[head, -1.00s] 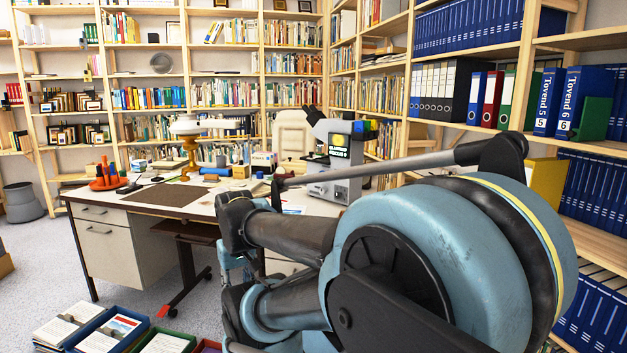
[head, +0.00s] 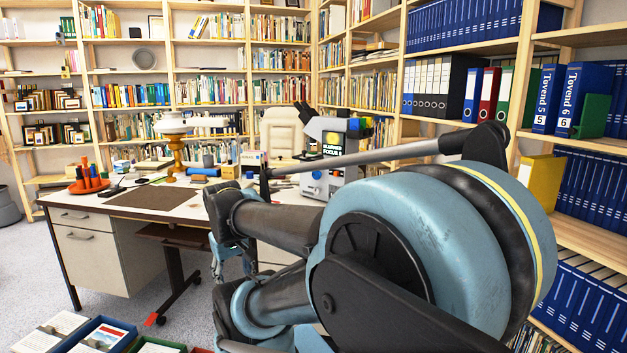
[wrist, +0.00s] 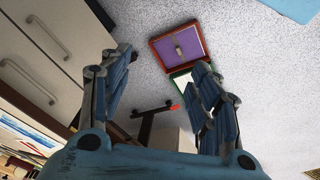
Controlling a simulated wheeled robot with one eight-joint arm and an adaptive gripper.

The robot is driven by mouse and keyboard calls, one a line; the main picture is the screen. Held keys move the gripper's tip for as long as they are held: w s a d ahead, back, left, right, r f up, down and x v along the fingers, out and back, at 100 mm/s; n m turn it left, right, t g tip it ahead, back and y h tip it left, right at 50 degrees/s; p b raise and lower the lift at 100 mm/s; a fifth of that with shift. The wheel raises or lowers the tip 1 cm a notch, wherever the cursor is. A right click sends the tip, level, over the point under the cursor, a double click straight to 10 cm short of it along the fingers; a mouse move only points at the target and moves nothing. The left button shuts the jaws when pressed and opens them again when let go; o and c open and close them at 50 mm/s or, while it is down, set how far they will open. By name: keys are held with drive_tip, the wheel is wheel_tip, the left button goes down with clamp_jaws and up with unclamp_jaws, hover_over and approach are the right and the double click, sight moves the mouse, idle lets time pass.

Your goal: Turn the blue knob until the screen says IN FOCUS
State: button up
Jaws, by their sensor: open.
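A grey-white microscope (head: 325,160) with black eyepieces stands at the right end of the desk. Its small screen (head: 333,144) shows a yellow-green disc above text too small to read surely. A small blue knob (head: 317,174) shows on its lower body; my arm hides part of the area around it. My gripper is open and empty in the wrist view (wrist: 160,95), low beside the desk drawers with floor beyond. In the head view it is partly seen below the desk edge, well apart from the knob.
The desk (head: 190,212) holds an orange pen stand (head: 88,181), a brass lamp (head: 175,150) and a brown mat (head: 158,197). Trays (head: 100,335) of prints lie on the floor in front. Shelves of blue binders (head: 462,28) stand close on the right. Floor left of the trays is clear.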

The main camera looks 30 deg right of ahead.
drive_tip(key=w+d+r+n+h, duration=0.3)
drive_tip(key=w+d+n+h, duration=0.3)
drive_tip(key=w+d, duration=0.55)
drive_tip(key=w+d+r+n+t+h, duration=0.1)
drive_tip(key=w+d+r+n+h, duration=0.5)
drive_tip(key=w+d, duration=0.55)
drive_tip(key=w+d+r+n+h, duration=0.1)
drive_tip(key=w+d+n+h, duration=0.5)
drive_tip(key=w+d, duration=0.8)
drive_tip(key=d, duration=0.5)
drive_tip(key=w+d+n+y, duration=0.1)
drive_tip(key=w+d, duration=0.2)
drive_tip(key=d, duration=0.4)
drive_tip(key=shift+w+d, duration=0.35)
drive_tip(key=shift+d, duration=0.05)
drive_tip(key=shift+f, duration=0.1)
drive_tip(key=c, duration=1)
